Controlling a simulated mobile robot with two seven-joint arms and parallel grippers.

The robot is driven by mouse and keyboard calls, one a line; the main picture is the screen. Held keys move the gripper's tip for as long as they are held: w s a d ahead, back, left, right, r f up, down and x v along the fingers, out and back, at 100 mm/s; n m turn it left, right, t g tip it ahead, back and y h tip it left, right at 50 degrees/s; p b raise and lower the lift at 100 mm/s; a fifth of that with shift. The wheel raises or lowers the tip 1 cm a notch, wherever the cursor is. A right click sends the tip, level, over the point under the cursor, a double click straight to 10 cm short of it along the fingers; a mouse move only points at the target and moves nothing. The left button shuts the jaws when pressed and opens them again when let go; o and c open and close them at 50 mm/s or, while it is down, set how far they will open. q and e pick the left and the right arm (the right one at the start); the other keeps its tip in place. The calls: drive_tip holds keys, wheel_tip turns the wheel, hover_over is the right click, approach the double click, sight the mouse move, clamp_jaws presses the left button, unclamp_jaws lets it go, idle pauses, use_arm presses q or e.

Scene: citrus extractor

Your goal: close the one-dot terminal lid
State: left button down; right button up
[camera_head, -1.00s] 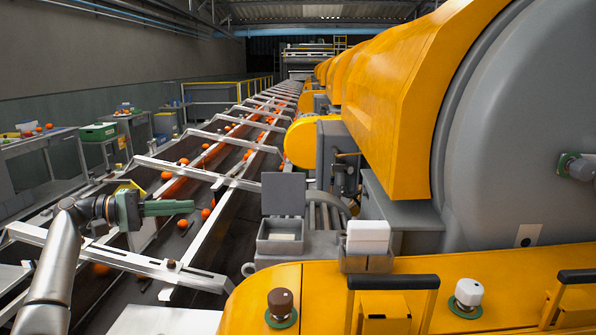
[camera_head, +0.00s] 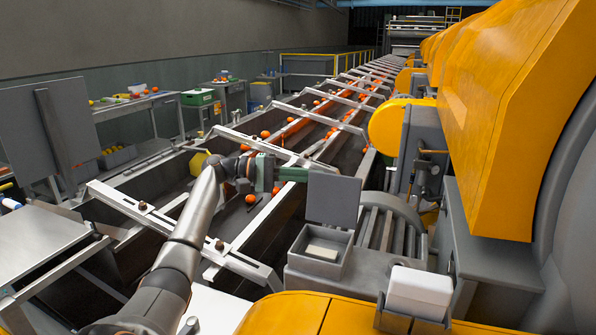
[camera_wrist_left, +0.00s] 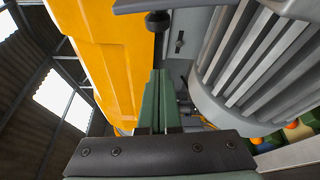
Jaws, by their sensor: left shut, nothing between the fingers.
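A grey terminal box (camera_head: 320,250) stands by the finned motor in the head view, with a pale block inside. Its flat grey lid (camera_head: 333,200) stands open, upright at the back of the box. No dot mark is legible on it. My left gripper (camera_head: 293,174) is shut and empty, at the upper left edge of the lid. The lid may hide its fingertips, and I cannot tell whether they touch it. In the wrist view, the shut green fingers (camera_wrist_left: 158,75) point toward grey and yellow machinery. My right gripper is not in view.
The finned motor (camera_head: 382,230) is just right of the lid. A second box with a white top (camera_head: 418,288) stands at the front right. Yellow machine housings (camera_head: 510,110) fill the right side. A conveyor with oranges and metal crossbars (camera_head: 228,135) runs below my left arm.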

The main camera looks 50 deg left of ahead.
sight(327, 182)
use_arm(q)
drive_tip(key=shift+d+r+p, duration=0.2)
drive_tip(key=shift+d+p, duration=0.65)
drive_tip(key=shift+d, duration=1.6)
drive_tip(key=shift+d, duration=0.1)
